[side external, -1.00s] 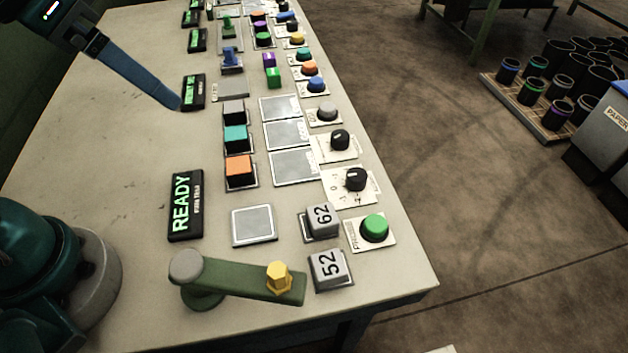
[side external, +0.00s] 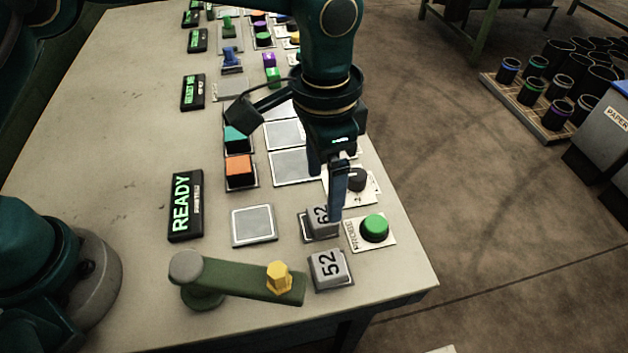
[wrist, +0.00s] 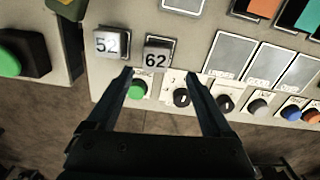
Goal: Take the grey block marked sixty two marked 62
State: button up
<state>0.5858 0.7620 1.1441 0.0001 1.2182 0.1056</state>
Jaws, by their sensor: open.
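The grey block marked 62 (side external: 319,221) sits on its small pad near the front right of the table. It also shows in the wrist view (wrist: 156,58), just beyond and between my fingertips. My gripper (side external: 336,205) is above the table by the block, and one finger partly covers the block in the side view. In the wrist view my gripper (wrist: 158,75) has its two fingers spread wide with nothing between them. Whether a finger touches the block, I cannot tell. A similar grey block marked 52 (side external: 328,267) sits beside it, nearer the front edge.
A green push button (side external: 375,228) stands right of block 62, with a black knob (side external: 357,180) behind it. A green lever arm with a yellow knob (side external: 279,279) is at the front. An empty square pad (side external: 254,226) lies to the left, beside a READY display (side external: 186,205).

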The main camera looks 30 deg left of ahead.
aim_at(323, 215)
jog(key=shift+s+d+f, duration=0.1)
jog(key=shift+s+f, duration=0.1)
jog(key=shift+f, duration=0.25)
jog(key=shift+s+d+f, duration=0.1)
jog(key=shift+s+f, duration=0.05)
jog(key=shift+f, duration=2.25)
grip_shut()
jog(key=shift+r, duration=0.1)
